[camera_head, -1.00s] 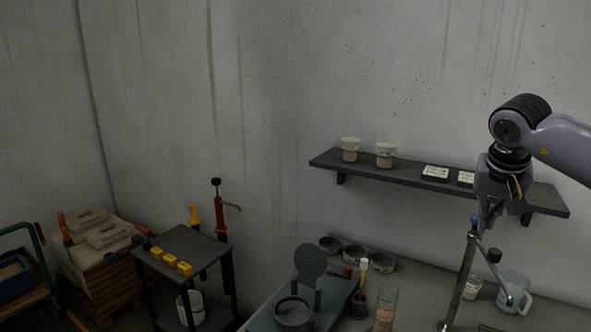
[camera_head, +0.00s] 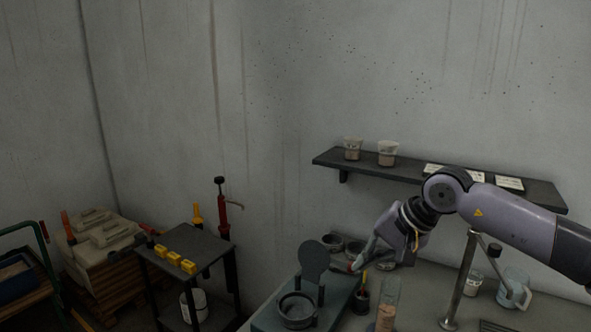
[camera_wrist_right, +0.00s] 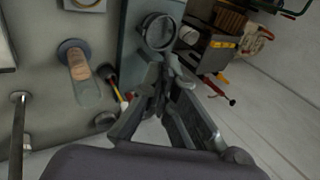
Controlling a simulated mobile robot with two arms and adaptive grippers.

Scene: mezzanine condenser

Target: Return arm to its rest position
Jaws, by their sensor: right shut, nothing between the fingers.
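My right arm comes in from the right in the head view, above the workbench (camera_head: 420,300). My right gripper (camera_head: 357,268) points down and left, near the upright round lid of a grey round pot (camera_head: 297,311). It also shows in the right wrist view (camera_wrist_right: 162,88), with its fingers shut and nothing between them. The pot's ring (camera_wrist_right: 158,32) lies beyond the fingertips there. My left gripper is not in view.
A wall shelf (camera_head: 335,162) holds two cups and white cards. A metal stand (camera_head: 462,280), a clear jug (camera_head: 513,288) and a clear cylinder (camera_head: 388,303) with pinkish contents stand on the bench. A small dark table (camera_head: 205,245) with yellow blocks stands left.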

